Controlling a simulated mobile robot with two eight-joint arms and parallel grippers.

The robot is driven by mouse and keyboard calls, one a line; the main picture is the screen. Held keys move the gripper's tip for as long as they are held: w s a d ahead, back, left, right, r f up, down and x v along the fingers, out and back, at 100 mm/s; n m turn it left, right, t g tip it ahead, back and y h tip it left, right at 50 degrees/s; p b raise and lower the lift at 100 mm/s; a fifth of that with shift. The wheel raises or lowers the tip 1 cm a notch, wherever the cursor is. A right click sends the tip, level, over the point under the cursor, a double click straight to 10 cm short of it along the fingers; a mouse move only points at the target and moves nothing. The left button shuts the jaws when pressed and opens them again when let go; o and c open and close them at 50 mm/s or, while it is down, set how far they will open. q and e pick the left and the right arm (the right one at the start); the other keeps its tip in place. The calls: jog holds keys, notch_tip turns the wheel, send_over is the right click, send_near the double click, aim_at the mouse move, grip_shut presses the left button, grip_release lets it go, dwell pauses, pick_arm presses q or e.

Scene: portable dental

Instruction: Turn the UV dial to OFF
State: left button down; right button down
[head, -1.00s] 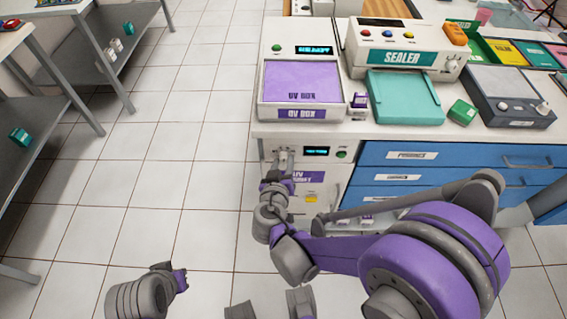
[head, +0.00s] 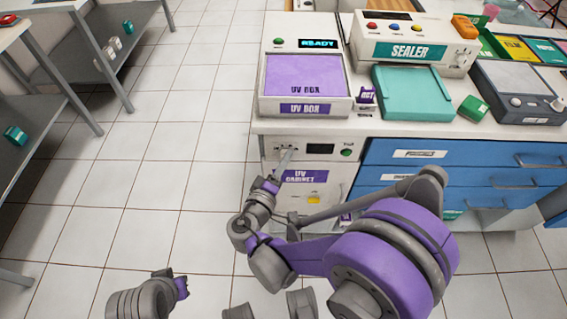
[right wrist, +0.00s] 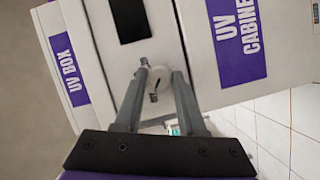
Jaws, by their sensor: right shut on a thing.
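The UV cabinet (head: 278,170) is a white unit under the bench edge, with a purple label. Its round pale UV dial (right wrist: 158,83) has a dark pointer mark and shows between my fingers in the right wrist view. My right gripper (head: 286,153) reaches the cabinet's upper panel and is shut on the dial, one finger on each side. In the head view the fingers mostly hide the dial. The cabinet display (head: 317,148) beside it looks dark. Part of my left arm (head: 150,297) shows at the lower left; its fingers cannot be made out.
A UV box (head: 304,108) with a lit READY display stands on the bench above the cabinet. A green button (head: 346,152) sits right of the dial. Blue drawers (head: 440,178) are to the right. The tiled floor on the left is clear up to the shelves.

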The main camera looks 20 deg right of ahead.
jog(key=shift+n+h+b, duration=0.3)
jog(key=shift+n+b, duration=0.05)
jog(key=shift+n, duration=0.35)
jog(key=shift+t, duration=0.3)
jog(key=c, duration=0.5)
grip_release()
jog(key=v, duration=1)
jog(key=shift+s+a+p, duration=0.25)
jog(key=shift+a+p, duration=0.05)
jog(key=shift+p, duration=0.1)
